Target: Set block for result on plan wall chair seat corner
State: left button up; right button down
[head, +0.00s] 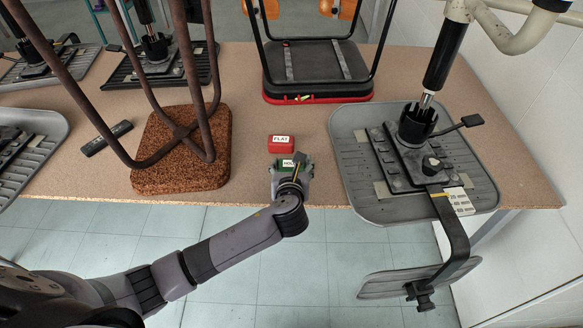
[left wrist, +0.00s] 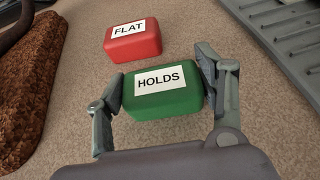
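A green block labelled HOLDS (head: 284,165) is near the front edge of the table; it also shows in the left wrist view (left wrist: 162,92). My left gripper (head: 291,178) has one finger against each side of it, and the fingers look shut on it. I cannot tell whether the block is lifted clear of the table. A red block labelled FLAT (head: 281,144) lies just behind it. An upturned grey chair seat (head: 350,155) is to the right, and a rough brown seat (head: 180,172) with rusty legs is to the left. My right gripper is not in view.
A black and red upturned seat (head: 318,95) stands at the back. More upturned grey seats (head: 35,70) are at the left, with a small dark bar (head: 107,138) nearby. A metal arm with a back plate (head: 425,278) overhangs the table's front right. Bare table (head: 250,100) lies behind the blocks.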

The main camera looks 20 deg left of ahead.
pick_arm(q)
jog(key=c, duration=0.8)
jog(key=shift+o, duration=0.2)
